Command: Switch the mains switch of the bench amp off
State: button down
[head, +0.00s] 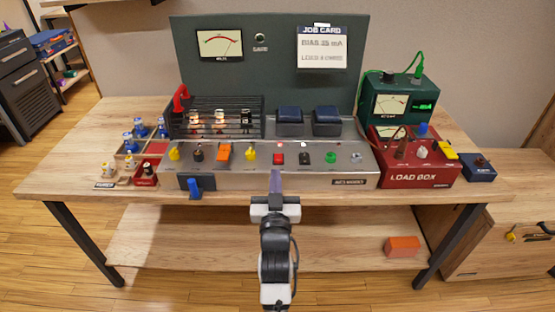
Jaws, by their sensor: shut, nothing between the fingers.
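The bench amp (330,180) is a silver chassis on the wooden bench, with a row of controls along its sloped front. A red switch (279,159) sits near the middle of the row, and a black switch (304,158) is to its right. An orange control (224,152) is further left. Labels are too small to read, so I cannot tell which is the mains switch. My gripper (276,174) is shut and empty, pointing at the amp's front just below the red switch. I cannot tell whether it touches the panel.
Glowing tubes stand in a black cage (247,104) on the amp, with a red clip (181,98) at its left. A red load box (415,177) and green meter (398,100) stand right. A parts tray (128,165) is left. A blue lever (195,187) sticks out in front.

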jog(key=shift+d+f, duration=0.25)
jog(key=shift+f, duration=0.05)
jog(key=shift+r, duration=0.1)
notch_tip(320, 180, up, 2)
jog(key=p, duration=0.3)
send_over(277, 163)
jog(key=v, duration=0.2)
jog(key=shift+w+r, duration=0.15)
jog(key=shift+r, duration=0.25)
notch_tip(277, 163, down, 3)
jog(key=shift+f+p, duration=0.25)
jog(key=shift+p, duration=0.05)
jog(key=shift+f, duration=0.4)
